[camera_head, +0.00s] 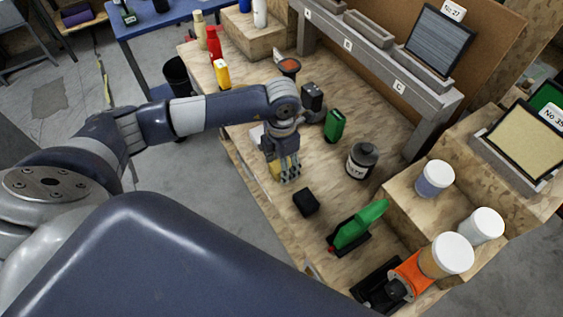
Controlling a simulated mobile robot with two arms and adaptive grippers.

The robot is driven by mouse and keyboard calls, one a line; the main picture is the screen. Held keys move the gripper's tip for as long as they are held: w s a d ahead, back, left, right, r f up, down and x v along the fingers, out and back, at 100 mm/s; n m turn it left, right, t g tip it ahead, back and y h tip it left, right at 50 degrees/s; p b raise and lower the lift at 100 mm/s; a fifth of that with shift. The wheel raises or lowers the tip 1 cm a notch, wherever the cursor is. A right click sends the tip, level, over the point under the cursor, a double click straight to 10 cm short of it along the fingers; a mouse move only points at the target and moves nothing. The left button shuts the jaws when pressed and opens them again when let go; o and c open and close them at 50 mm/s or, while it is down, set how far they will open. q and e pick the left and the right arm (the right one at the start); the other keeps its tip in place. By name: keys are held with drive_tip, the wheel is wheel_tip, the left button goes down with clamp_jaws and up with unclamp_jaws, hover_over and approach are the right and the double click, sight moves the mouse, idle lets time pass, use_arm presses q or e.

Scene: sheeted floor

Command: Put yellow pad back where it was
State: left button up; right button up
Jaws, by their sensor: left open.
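A pale yellow framed pad (522,140) leans on a wooden rest at the right edge. A label card that seems to read "No 35" overlaps its right side. My left gripper (289,178) points down over the near-left part of the workbench, far from that pad. Its jaws are open. A small yellow item (274,167) shows just behind and left of the fingers, partly hidden by them. I cannot tell whether they touch or what it is. My right gripper is not in view.
The workbench (255,165) holds a black block (306,203), a green can (335,125), a grey-lidded jar (362,160) and a green tool (358,226). White-lidded jars (434,178) stand on the right. A dark framed panel (439,44) rests on a wooden rack (400,75) behind.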

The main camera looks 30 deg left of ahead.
use_arm(q)
wheel_tip(320, 180, up, 12)
drive_tip(key=b, duration=0.3)
idle(0.4)
